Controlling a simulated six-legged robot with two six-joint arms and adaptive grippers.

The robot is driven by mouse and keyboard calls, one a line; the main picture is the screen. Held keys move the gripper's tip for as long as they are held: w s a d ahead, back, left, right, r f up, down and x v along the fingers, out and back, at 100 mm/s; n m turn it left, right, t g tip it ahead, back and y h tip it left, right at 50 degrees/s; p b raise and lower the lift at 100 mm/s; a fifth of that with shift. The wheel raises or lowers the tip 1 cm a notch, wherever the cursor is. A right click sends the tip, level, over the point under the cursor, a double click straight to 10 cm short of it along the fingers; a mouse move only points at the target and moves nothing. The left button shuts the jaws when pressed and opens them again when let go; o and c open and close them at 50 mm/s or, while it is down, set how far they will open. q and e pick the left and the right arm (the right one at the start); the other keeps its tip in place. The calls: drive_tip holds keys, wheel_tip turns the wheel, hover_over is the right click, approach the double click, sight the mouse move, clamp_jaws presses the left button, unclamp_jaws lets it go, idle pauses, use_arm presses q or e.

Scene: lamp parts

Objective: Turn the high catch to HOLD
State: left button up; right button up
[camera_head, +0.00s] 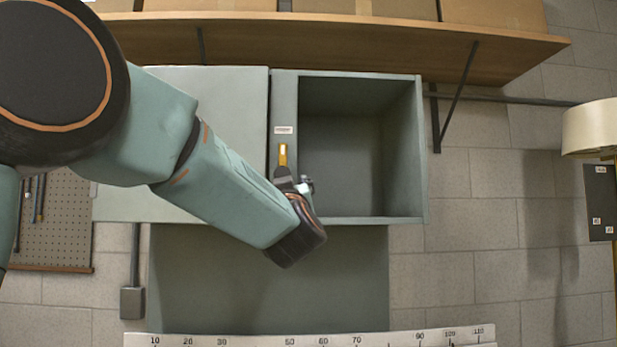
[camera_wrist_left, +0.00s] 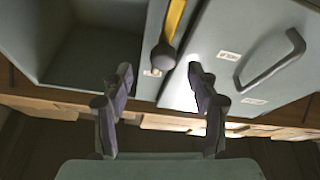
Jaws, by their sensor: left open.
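The high catch is a yellow lever (camera_head: 283,155) on the grey post between the closed door and the open compartment. It stands about upright below a small white label (camera_head: 283,130). In the left wrist view the yellow lever (camera_wrist_left: 174,20) has a dark rounded end near a small label (camera_wrist_left: 152,73). Label text is too small to read. My left gripper (camera_head: 293,181) is just below the yellow part in the head view. In the left wrist view its fingers (camera_wrist_left: 161,80) are open, with nothing between them; the lever's dark end shows beyond. Contact cannot be told. My right gripper is not in view.
The open compartment (camera_head: 423,150) looks empty. The closed door (camera_wrist_left: 225,30) has a bar handle (camera_wrist_left: 270,62). A wooden shelf (camera_head: 370,35) with boxes overhangs the cabinet. A ruler strip (camera_head: 400,338) runs below. A lamp shade (camera_head: 592,128) stands at right.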

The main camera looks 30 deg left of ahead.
sight(282, 175)
use_arm(q)
drive_tip(key=shift+y, duration=0.4)
drive_tip(key=w+a+r, duration=0.1)
drive_tip(key=w+a+r+p, duration=0.1)
drive_tip(key=a, duration=0.1)
drive_tip(key=w+a+p, duration=0.1)
drive_tip(key=shift+a+r, duration=0.2)
drive_tip(key=shift+r, duration=0.2)
drive_tip(key=shift+w+r+p, duration=0.3)
drive_tip(key=shift+w+p, duration=0.25)
drive_tip(key=shift+w, duration=0.35)
drive_tip(key=shift+w+d+r, duration=0.1)
drive_tip(key=shift+w+d, duration=0.2)
drive_tip(key=shift+w, duration=0.1)
drive_tip(key=shift+s+a, duration=0.25)
drive_tip(key=shift+a, duration=0.4)
drive_tip(key=shift+c, duration=1)
drive_tip(key=shift+w+d, duration=0.2)
drive_tip(key=shift+d, duration=0.25)
drive_tip(key=c, duration=0.4)
drive_tip(key=shift+s+a, duration=0.1)
drive_tip(key=shift+a, duration=0.1)
drive_tip(key=c, duration=0.5)
drive_tip(key=shift+d, duration=0.1)
clamp_jaws()
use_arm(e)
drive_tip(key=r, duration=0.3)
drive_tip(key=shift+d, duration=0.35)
